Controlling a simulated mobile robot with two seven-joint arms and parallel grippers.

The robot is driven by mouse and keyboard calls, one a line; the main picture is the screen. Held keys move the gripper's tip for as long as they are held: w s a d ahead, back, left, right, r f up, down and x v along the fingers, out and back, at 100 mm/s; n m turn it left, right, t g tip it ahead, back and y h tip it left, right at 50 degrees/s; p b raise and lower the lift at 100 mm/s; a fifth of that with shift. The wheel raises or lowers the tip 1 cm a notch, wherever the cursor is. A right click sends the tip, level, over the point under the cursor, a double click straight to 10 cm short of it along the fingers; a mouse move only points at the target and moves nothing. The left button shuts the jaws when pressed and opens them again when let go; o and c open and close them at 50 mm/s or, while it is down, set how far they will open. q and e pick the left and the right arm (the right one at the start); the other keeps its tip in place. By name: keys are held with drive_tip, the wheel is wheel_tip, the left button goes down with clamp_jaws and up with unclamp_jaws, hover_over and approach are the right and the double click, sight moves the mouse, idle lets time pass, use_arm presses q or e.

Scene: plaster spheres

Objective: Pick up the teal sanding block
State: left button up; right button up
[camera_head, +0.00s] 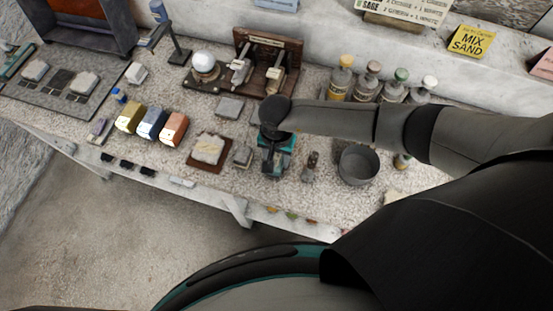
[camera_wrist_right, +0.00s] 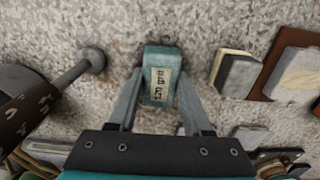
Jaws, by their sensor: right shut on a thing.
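The teal sanding block (camera_wrist_right: 162,62) has a pale label with dark marks and sits between the two grey fingers of my right gripper (camera_wrist_right: 160,88) in the right wrist view. The fingers press on its two sides, so the gripper is shut on it. In the head view my right gripper (camera_head: 275,170) points down at the front part of the bench, with the arm reaching in from the right. The block is mostly hidden there by the gripper. I cannot tell whether it touches the bench top. My left gripper is not in view.
A grey bowl (camera_head: 358,165) and a small dark-topped tool (camera_head: 311,167) stand right of the gripper. A small grey block (camera_head: 243,155) and a pale slab on a brown board (camera_head: 208,149) lie left. Bottles (camera_head: 367,82) and a wooden rack (camera_head: 268,60) stand behind.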

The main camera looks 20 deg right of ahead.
sight(276, 158)
clamp_jaws()
drive_tip(key=shift+r, duration=0.15)
wheel_tip(276, 158, up, 20)
idle(0.5)
drive_tip(key=shift+o, duration=1.7)
unclamp_jaws()
clamp_jaws()
